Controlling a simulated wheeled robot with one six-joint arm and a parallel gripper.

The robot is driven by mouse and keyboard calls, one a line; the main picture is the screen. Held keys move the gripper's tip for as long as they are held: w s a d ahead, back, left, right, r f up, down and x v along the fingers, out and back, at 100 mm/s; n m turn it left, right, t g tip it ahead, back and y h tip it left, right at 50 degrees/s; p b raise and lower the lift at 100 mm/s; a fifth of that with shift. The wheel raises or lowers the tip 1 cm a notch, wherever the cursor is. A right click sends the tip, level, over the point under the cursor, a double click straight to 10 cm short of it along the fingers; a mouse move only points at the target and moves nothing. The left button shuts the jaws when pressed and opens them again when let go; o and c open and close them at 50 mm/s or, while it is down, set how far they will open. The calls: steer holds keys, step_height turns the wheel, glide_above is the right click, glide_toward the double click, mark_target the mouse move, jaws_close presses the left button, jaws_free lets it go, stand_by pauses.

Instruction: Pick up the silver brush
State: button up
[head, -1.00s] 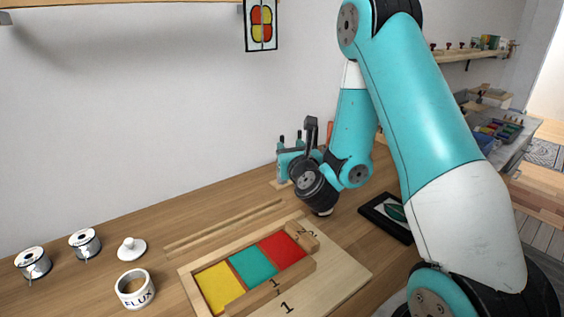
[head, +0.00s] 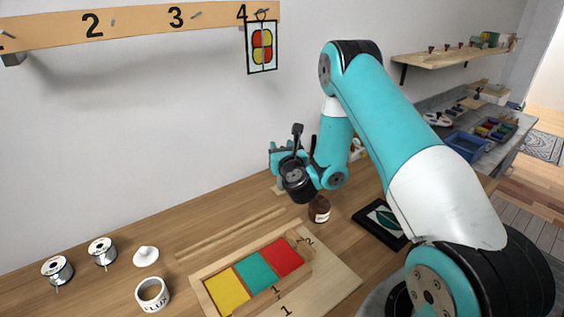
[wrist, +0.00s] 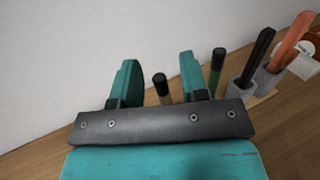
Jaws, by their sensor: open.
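My gripper (head: 281,158) is open at the back of the workbench, near the wall. In the wrist view its two teal fingers (wrist: 158,80) point at a row of upright tools, with nothing clearly held between them. A dark-topped tool (wrist: 160,83) shows between the fingers, and a green-and-black one (wrist: 217,68) stands just right of the right finger. Further right are a black handle (wrist: 259,52) and a copper-coloured handle (wrist: 293,40) in grey holders. I cannot tell which tool is the silver brush; the lower parts of the tools near the fingers are hidden by my gripper.
A brown jar (head: 319,209) stands below my wrist. A framed leaf picture (head: 381,222) lies to its right. A numbered rail (head: 140,25) is on the wall.

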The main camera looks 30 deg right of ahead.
jaws_close()
